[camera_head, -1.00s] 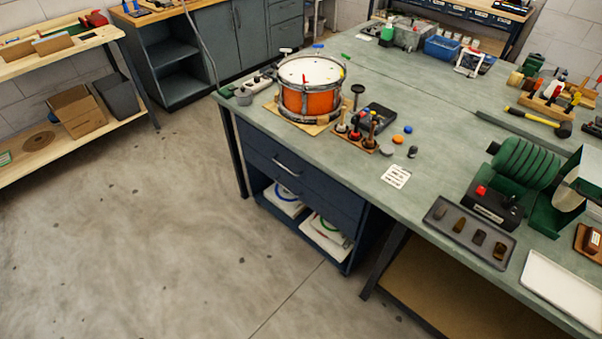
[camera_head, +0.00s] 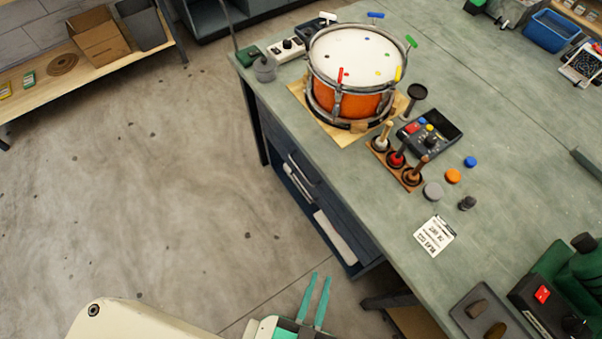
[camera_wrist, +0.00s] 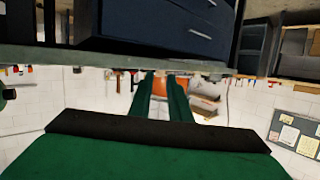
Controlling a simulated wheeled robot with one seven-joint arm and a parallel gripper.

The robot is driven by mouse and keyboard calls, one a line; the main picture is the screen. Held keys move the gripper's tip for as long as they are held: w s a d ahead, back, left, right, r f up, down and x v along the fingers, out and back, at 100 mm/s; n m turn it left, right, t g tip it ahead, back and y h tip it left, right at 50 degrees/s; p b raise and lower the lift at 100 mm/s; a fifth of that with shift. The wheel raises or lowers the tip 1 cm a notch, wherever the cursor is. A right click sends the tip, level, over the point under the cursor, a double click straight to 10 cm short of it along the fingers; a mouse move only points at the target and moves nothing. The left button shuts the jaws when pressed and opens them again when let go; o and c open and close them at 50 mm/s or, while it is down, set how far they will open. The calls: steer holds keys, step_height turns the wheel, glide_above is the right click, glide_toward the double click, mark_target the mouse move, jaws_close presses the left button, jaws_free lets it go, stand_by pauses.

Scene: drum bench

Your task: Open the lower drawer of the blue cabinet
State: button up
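The dark blue cabinet (camera_head: 345,205) stands under the workbench. Its drawer fronts look shut, with a pale bar handle (camera_head: 303,170) on the upper one. The lower drawer front is seen steeply from above, partly hidden by the upper handle and edge. In the wrist view, which is upside down, the cabinet (camera_wrist: 150,22) shows two handles: the upper drawer's (camera_wrist: 200,33) and the lower drawer's (camera_wrist: 211,3) at the picture's top edge. My gripper (camera_head: 321,277) is open and empty, its two teal fingers apart. It is in front of the cabinet, clear of it.
The bench top (camera_head: 375,225) overhangs the cabinet and carries an orange drum (camera_head: 350,102), a rack of sticks (camera_head: 398,165) and a control box (camera_head: 430,132). The floor (camera_head: 190,200) left of the bench is clear.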

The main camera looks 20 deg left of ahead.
steer(key=w+f+m+g, duration=0.1)
steer(key=w+f+m, duration=0.2)
steer(key=f, duration=0.6)
steer(key=w+f+m+g, duration=0.2)
steer(key=f+m, duration=0.1)
steer(key=f, duration=0.6)
steer(key=m+t+y, duration=0.1)
steer(key=m+y, duration=0.8)
steer(key=m, duration=0.2)
glide_toward(300, 186)
steer(key=x, duration=1)
steer(key=shift+f, duration=0.3)
steer(key=shift+s, duration=0.1)
jaws_close()
